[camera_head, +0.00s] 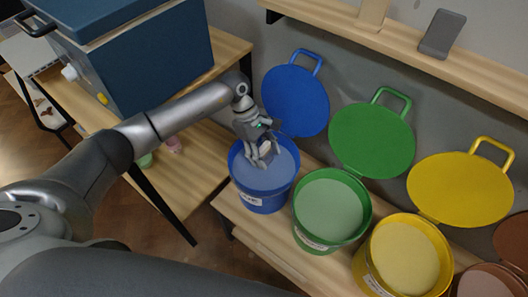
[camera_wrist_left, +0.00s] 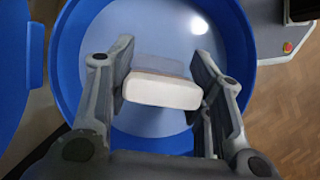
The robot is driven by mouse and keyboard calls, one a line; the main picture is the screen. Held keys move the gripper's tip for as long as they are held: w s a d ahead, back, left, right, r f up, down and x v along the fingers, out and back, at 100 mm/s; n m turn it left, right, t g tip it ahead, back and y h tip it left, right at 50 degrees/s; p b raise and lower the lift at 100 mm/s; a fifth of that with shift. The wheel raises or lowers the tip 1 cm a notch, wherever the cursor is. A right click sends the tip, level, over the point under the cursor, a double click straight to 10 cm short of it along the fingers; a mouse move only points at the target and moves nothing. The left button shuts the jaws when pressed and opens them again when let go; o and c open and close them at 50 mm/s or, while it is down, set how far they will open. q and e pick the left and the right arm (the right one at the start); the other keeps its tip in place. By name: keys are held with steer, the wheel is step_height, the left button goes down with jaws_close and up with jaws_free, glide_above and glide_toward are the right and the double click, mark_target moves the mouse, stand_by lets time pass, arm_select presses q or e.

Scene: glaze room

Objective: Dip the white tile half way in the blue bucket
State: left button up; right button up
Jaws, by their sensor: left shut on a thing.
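The blue bucket (camera_head: 262,203) stands at the left end of the bucket row, filled with pale blue liquid, its blue lid (camera_head: 296,100) leaning behind it. My left gripper (camera_head: 264,153) points down over the bucket's opening. It is shut on the white tile (camera_head: 265,149). In the left wrist view the tile (camera_wrist_left: 162,91) sits between both fingers, inside the outline of the blue bucket's rim (camera_wrist_left: 70,62). A pale bluish patch shows beside the tile on the liquid; I cannot tell whether it is a dipped part or a reflection. My right gripper is not in view.
A green bucket (camera_head: 309,236), a yellow bucket (camera_head: 372,272) and a brown one (camera_head: 462,284) continue the row rightward, lids behind. A dark blue box (camera_head: 150,60) stands on the left wooden table. A shelf (camera_head: 400,42) with a grey slab (camera_head: 442,34) runs above.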

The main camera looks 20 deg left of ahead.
mark_target(264, 146)
arm_select(q)
steer(key=shift+r, duration=0.15)
steer(key=shift+r+p, duration=0.5)
steer(key=shift+r, duration=0.2)
step_height(264, 146, up, 3)
steer(key=shift+r+p, duration=0.2)
steer(key=shift+p, duration=0.7)
steer(key=shift+r, duration=0.25)
steer(key=shift+c, duration=0.2)
